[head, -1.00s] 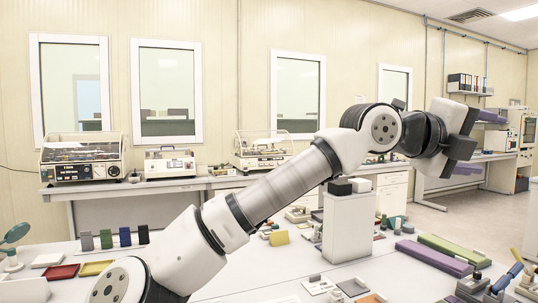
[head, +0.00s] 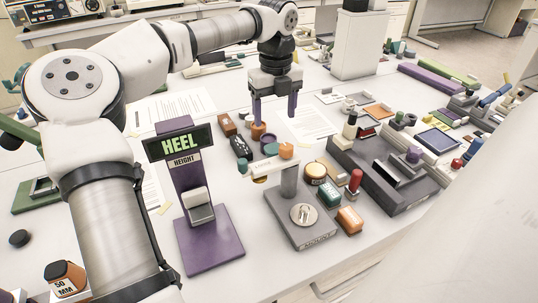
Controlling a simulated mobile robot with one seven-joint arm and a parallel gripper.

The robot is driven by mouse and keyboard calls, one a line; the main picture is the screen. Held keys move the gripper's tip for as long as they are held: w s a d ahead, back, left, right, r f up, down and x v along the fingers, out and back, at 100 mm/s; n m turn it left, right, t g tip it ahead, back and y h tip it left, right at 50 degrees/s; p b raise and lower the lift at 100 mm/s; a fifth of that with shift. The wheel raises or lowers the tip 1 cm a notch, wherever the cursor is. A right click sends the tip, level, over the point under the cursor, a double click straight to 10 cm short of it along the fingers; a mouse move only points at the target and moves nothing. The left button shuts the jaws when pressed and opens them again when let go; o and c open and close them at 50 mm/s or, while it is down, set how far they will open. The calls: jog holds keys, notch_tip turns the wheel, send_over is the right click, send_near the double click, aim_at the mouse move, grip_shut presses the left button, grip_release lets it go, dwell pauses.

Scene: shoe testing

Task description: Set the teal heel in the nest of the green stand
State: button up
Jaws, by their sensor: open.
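A small teal piece (head: 243,165), which looks like the teal heel, is at the left end of the white bar on the grey mount (head: 295,222). I cannot tell whether it rests on the bar or stands behind it. A green stand (head: 28,200) is at the far left, partly hidden by my arm; its nest is not clear. My gripper (head: 275,118) points down over the back middle of the table, its two purple fingers apart with nothing seen held between them. It is behind and above the teal piece, apart from it.
A purple stand with a HEEL HEIGHT sign (head: 180,145) stands between the green stand and the mount. Several coloured pieces surround the mount. A dark grey fixture (head: 385,175) is to the right. A white block (head: 357,45) stands at the back.

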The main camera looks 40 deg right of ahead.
aim_at(274, 148)
notch_tip(274, 148, down, 8)
jog(key=shift+d+r+p, duration=0.1)
jog(key=shift+r+p, duration=0.1)
jog(key=shift+p, duration=0.55)
jog(key=shift+a+f+p, duration=0.2)
jog(key=shift+f+p, duration=1.05)
jog(key=shift+f, duration=1.4)
jog(key=c, duration=1.1)
jog(key=shift+r, duration=0.15)
notch_tip(274, 148, up, 20)
jog(key=b, duration=0.4)
